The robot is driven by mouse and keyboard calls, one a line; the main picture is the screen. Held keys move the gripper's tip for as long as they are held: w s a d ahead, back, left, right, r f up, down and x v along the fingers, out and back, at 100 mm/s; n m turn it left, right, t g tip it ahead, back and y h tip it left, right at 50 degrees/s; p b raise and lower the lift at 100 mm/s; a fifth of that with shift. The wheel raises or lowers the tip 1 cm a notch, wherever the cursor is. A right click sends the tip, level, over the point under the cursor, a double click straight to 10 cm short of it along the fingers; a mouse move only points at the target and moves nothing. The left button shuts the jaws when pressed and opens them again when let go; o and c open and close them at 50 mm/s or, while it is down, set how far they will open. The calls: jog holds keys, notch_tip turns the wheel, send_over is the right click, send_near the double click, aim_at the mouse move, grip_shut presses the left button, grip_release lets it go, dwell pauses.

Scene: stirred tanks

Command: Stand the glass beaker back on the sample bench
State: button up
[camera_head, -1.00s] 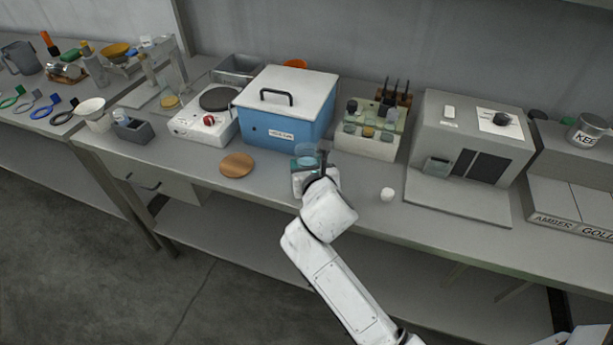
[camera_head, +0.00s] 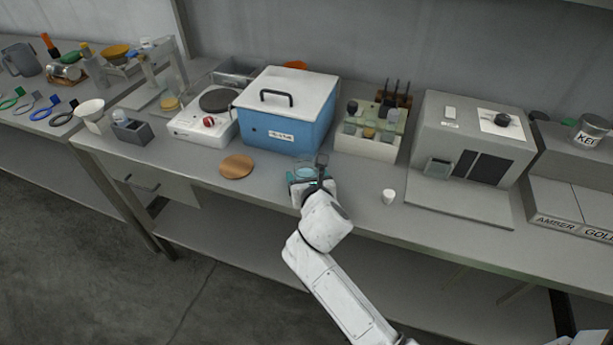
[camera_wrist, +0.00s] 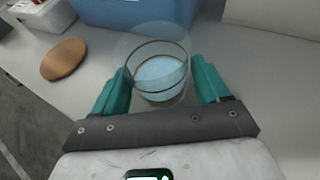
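The glass beaker (camera_wrist: 158,72) is clear, upright and holds pale blue liquid. In the wrist view it sits between the two teal fingers of my gripper (camera_wrist: 160,84), which close on its sides. In the head view the beaker (camera_head: 304,172) is at the front part of the sample bench (camera_head: 350,205), in front of the blue box. My gripper (camera_head: 306,178) partly hides it there. I cannot tell whether its base touches the bench top.
A blue lidded box (camera_head: 288,112) stands behind the beaker. A round wooden disc (camera_head: 236,166) lies to the left, and a small white cup (camera_head: 388,196) stands to the right. A vial rack (camera_head: 368,140) and a grey machine (camera_head: 470,140) are farther right. Bare bench surrounds the beaker.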

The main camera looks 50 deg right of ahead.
jog(key=shift+o, duration=0.6)
jog(key=shift+r, duration=0.1)
jog(key=shift+s+a+r, duration=0.1)
jog(key=v, duration=1.1)
jog(key=shift+s+a+r, duration=0.2)
jog(key=shift+s+a, duration=0.05)
